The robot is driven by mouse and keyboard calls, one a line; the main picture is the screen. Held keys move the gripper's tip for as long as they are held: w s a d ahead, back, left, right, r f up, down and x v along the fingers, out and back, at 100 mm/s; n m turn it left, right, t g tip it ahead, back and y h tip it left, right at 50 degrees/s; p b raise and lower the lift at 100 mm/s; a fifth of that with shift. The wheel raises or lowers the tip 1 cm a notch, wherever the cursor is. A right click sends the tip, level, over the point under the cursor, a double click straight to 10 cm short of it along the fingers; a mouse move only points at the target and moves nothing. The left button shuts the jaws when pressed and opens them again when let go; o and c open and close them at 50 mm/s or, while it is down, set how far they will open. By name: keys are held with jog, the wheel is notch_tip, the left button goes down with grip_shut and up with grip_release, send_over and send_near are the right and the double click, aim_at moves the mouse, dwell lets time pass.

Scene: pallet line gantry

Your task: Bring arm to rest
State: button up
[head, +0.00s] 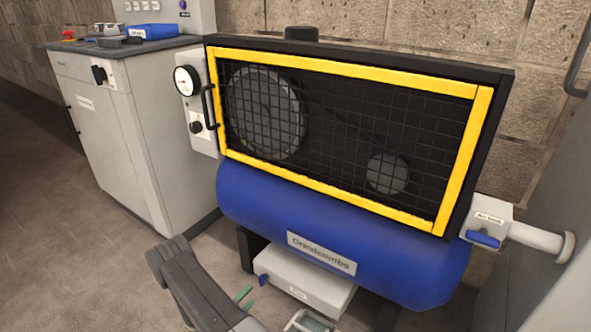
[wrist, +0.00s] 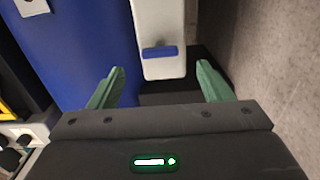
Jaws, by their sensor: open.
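My gripper shows in the wrist view (wrist: 160,68) with its two green fingers spread apart and nothing between them. In the head view its green fingertips (head: 246,296) show low in the picture, in front of the compressor's blue tank (head: 345,238). A white box (head: 303,281) sits under the tank, with a small blue lever (head: 262,281) at its left end. In the wrist view the white box (wrist: 160,20) and the blue lever (wrist: 160,52) appear beyond the open fingers. The lever seems apart from the fingers. Much of the gripper is hidden in the head view.
A yellow-framed mesh guard (head: 350,140) covers the wheels above the tank. A gauge (head: 187,80) is at its left. A white box with a blue lever (head: 483,239) joins a pipe at right. A grey cabinet (head: 130,130) stands left. The floor at left (head: 60,250) is clear.

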aim_at(260, 282)
jog(key=b+x, duration=0.2)
jog(key=x, duration=0.6)
jog(key=shift+s, duration=0.1)
jog(key=shift+s+a+r+n, duration=0.1)
jog(key=shift+a+n, duration=0.05)
jog(key=shift+n, duration=0.55)
jog(key=n, duration=0.6)
jog(key=shift+r, duration=0.1)
jog(key=n, duration=0.4)
jog(key=shift+a+r+n, duration=0.1)
jog(key=shift+a+n, duration=0.05)
jog(key=shift+n, duration=1.85)
jog(key=shift+r, duration=0.1)
